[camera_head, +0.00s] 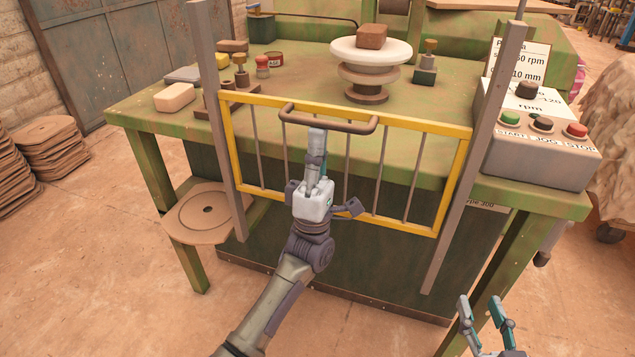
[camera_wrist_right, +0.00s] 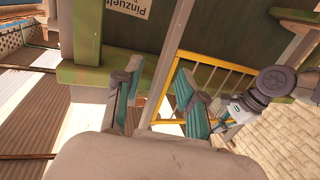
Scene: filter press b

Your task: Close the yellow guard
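The yellow guard (camera_head: 455,180) is a barred frame between two grey upright posts at the front of the green press. Its upper edge stands a little above the table top and its lower part hangs in front of the table. A brown handle (camera_head: 345,126) runs along its top. My left gripper (camera_head: 317,138) is at the guard's middle, with its fingertips at the handle; the fingers overlap, so whether they grip it is unclear. My right gripper (camera_head: 484,312) is open and empty at the lower right. In the right wrist view its spread fingers (camera_wrist_right: 157,95) show, with the guard (camera_wrist_right: 220,64) beyond.
A white round plate with a brown block (camera_head: 371,37) stands on a pedestal behind the guard. A control box (camera_head: 535,145) with several buttons is right of the right post (camera_head: 478,155). Small blocks and knobs lie behind the left post (camera_head: 217,120).

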